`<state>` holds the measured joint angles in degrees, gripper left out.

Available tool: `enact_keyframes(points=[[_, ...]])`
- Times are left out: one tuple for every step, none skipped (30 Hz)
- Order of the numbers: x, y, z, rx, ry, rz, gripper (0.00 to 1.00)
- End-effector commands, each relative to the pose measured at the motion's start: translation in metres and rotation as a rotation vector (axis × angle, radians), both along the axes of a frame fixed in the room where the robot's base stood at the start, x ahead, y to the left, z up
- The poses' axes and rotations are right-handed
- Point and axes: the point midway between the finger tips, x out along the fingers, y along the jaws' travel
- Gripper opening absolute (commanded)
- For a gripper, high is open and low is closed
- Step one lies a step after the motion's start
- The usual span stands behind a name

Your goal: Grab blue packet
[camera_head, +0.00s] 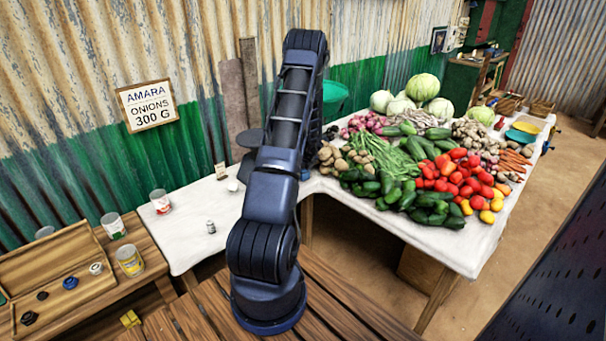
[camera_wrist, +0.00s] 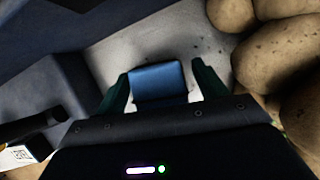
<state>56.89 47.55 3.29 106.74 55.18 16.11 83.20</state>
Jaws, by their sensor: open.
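In the wrist view the blue packet (camera_wrist: 158,80) lies on the pale surface, between the two dark green fingers of my gripper (camera_wrist: 163,88). The fingers are open, one on each side of the packet. A narrow gap seems to show by the right finger; I cannot tell whether the left finger touches it.
Potatoes (camera_wrist: 240,62) lie close to the right of my gripper in the wrist view. In the head view vegetables crowd the white table (camera_head: 350,200). A wooden tray (camera_head: 60,262) and several tins, one a yellow-labelled tin (camera_head: 130,261), stand at the left.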

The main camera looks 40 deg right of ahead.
Motion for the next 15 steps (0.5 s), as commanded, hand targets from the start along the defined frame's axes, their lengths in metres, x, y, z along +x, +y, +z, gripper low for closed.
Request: enact_keyframes(points=[[0.0, -0.0001, 0.0003, 0.0, 0.0, 0.0, 0.71], [-0.0001, -0.0001, 0.0003, 0.0, 0.0, 0.0, 0.71], [-0.0002, -0.0001, 0.0002, 0.0, 0.0, 0.0, 0.71], [-0.0002, -0.0001, 0.0002, 0.0, 0.0, 0.0, 0.69], [-0.0003, -0.0001, 0.0003, 0.0, 0.0, 0.0, 0.63], [-0.0003, 0.0001, 0.0003, 0.0, 0.0, 0.0, 0.55], [-0.0003, 0.0001, 0.0003, 0.0, 0.0, 0.0, 0.49], [-0.0004, 0.0001, 0.0003, 0.0, 0.0, 0.0, 0.43], [-0.0004, 0.0001, 0.0003, 0.0, 0.0, 0.0, 0.36], [-0.0004, 0.0001, 0.0003, 0.0, 0.0, 0.0, 0.3], [-0.0004, 0.0, 0.0003, 0.0, 0.0, 0.0, 0.24], [-0.0005, 0.0, 0.0002, 0.0, 0.0, 0.0, 0.17], [-0.0004, -0.0001, 0.0005, 0.0, 0.0, 0.0, 0.17], [-0.0004, -0.0001, 0.0005, 0.0, 0.0, 0.0, 0.17], [-0.0004, -0.0001, 0.0005, 0.0, 0.0, 0.0, 0.17]])
